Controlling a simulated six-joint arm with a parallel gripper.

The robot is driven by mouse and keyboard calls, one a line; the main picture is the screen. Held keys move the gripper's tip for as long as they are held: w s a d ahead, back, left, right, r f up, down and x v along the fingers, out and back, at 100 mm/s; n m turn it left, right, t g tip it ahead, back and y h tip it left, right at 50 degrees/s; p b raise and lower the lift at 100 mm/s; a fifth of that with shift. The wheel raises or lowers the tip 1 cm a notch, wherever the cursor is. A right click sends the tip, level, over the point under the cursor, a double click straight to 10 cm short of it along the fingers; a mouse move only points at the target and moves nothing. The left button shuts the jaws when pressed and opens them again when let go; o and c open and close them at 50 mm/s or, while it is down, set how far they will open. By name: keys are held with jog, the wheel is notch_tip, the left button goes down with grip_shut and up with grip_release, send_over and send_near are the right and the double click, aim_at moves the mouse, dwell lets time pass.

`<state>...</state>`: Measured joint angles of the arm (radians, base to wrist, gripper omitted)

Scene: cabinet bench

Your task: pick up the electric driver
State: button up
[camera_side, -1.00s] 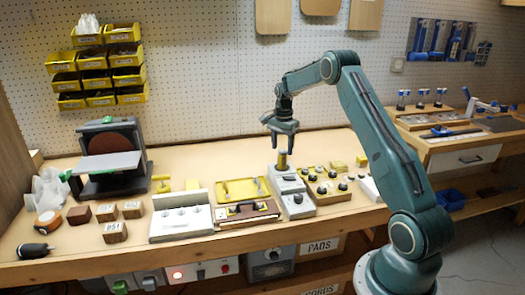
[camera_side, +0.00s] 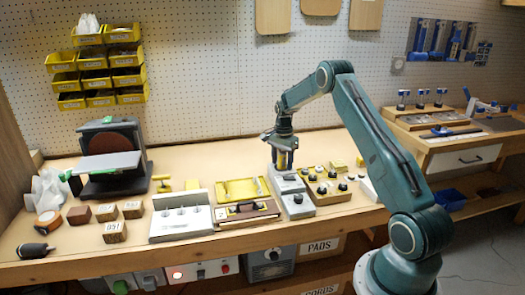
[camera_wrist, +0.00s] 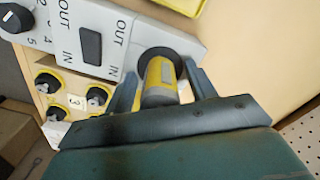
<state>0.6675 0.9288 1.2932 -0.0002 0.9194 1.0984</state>
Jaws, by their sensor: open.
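The electric driver, which I take to be the yellow and grey cylinder (camera_side: 281,160), stands upright in a round dark socket of a grey control box (camera_side: 290,192). In the wrist view, the driver (camera_wrist: 161,82) shows its end between the two fingers, and the box (camera_wrist: 80,25) carries IN and OUT labels. My gripper (camera_side: 281,151) is over the driver from above, fingers pointing down. In the wrist view, my gripper (camera_wrist: 163,88) is open, with one finger on each side of the driver. Gaps seem to show beside it; contact is hard to tell.
A box with several black knobs (camera_side: 330,188) stands close on the right. A yellow tray (camera_side: 240,190) and a brown case (camera_side: 246,212) lie close on the left. Bench behind is clear.

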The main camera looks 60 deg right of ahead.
jog(key=shift+c, duration=0.5)
grip_shut()
jog(key=shift+r, duration=0.1)
notch_tip(320, 180, up, 20)
dwell(0.8)
dwell(0.3)
